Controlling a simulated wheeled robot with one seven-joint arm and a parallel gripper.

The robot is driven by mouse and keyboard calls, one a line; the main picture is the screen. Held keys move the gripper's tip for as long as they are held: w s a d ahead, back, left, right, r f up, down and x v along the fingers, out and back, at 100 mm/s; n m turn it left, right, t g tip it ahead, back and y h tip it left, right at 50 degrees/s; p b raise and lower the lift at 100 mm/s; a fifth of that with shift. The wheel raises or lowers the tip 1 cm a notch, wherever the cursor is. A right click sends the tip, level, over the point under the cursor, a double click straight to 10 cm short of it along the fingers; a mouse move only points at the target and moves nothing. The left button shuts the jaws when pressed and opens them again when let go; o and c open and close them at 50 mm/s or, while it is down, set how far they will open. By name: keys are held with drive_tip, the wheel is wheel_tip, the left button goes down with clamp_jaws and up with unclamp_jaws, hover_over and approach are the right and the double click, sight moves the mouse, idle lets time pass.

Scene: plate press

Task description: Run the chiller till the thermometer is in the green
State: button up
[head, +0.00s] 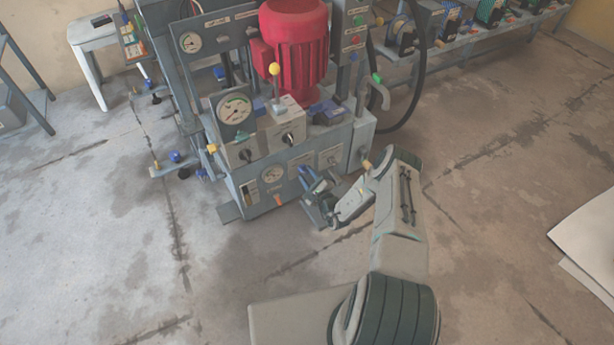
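The press machine (250,195) stands at centre with a red motor (298,45) on top. A large round dial (235,109) with some green on its face is at its front left. A smaller dial (272,174) is low on the front, and another dial (190,42) is at upper left. I cannot tell which is the thermometer or which control is the chiller's; labels and needles are too small. Black knobs (288,138) sit on grey boxes below the large dial. My gripper (314,196) is low before the machine's front; its finger opening is unclear.
A yellow-knobbed lever (274,72) rises beside the dial. A control panel (354,35) with green and red buttons stands right of the motor. A green-tipped handle (377,85) is at the right side.

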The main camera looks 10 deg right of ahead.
drive_tip(key=shift+s, duration=0.1)
drive_tip(key=p+v, duration=0.3)
drive_tip(key=v, duration=1)
drive_tip(key=shift+s+p, duration=0.35)
drive_tip(key=shift+p, duration=0.05)
drive_tip(key=shift+d+r, duration=0.1)
drive_tip(key=shift+d, duration=0.05)
